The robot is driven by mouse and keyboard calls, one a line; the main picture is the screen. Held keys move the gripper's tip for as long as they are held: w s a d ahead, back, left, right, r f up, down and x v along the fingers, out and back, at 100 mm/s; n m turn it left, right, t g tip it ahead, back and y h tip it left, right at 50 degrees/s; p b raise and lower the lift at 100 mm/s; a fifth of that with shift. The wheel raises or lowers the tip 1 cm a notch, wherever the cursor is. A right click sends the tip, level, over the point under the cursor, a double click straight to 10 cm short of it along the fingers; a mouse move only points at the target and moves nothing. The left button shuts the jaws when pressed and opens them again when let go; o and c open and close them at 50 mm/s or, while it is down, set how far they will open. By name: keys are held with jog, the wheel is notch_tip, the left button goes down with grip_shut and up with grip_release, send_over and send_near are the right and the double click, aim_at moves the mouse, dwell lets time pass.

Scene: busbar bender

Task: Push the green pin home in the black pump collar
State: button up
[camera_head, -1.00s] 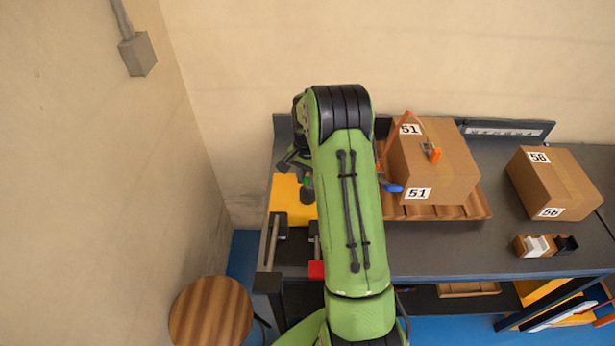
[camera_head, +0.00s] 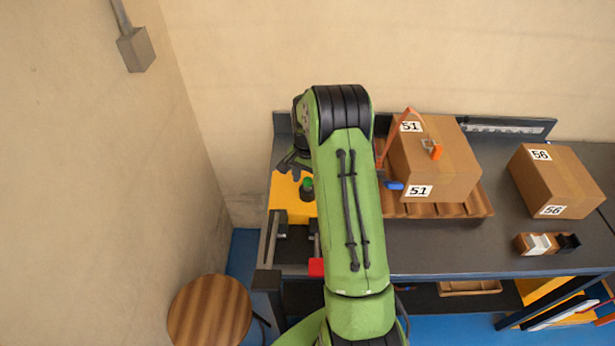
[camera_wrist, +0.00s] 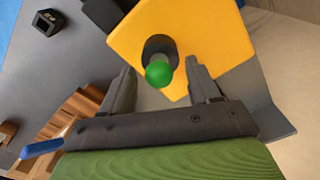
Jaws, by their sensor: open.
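The green pin (camera_head: 307,182) stands in the dark collar (camera_head: 307,194) on the yellow body (camera_head: 285,205) at the left end of the bench. In the wrist view the pin's round green head (camera_wrist: 159,72) shows above the black collar (camera_wrist: 160,48), on the yellow body (camera_wrist: 215,30). How deep the pin sits is hard to tell. My gripper (camera_wrist: 163,80) is open, with one finger on each side of the pin's head and no visible contact. In the head view my gripper (camera_head: 288,165) is partly hidden behind my arm, just beyond the pin.
A cardboard box marked 51 (camera_head: 450,165) sits on a wooden tray (camera_head: 470,207) right of my arm, with an orange-handled tool on top. A blue handle (camera_wrist: 42,148) lies left of my gripper in the wrist view. A red-ended clamp (camera_head: 316,267) is at the front edge.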

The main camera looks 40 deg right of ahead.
aim_at(307, 178)
notch_tip(307, 178, up, 16)
jog(key=p, duration=0.1)
jog(key=shift+f+p, duration=0.15)
jog(key=shift+p, duration=0.2)
jog(key=s+a+r+n+t+h, duration=0.1)
jog(key=s+a+r+n+t, duration=0.1)
jog(key=s+a+r+n, duration=0.65)
jog(key=s+a+n+t+y, duration=0.1)
jog(key=s+a+n+t, duration=0.2)
jog(key=s+a, duration=0.9)
jog(key=s+n, duration=0.2)
jog(key=s, duration=0.2)
jog(key=shift+s+a+r+t, duration=0.2)
jog(key=shift+t, duration=0.1)
jog(key=shift+s, duration=0.1)
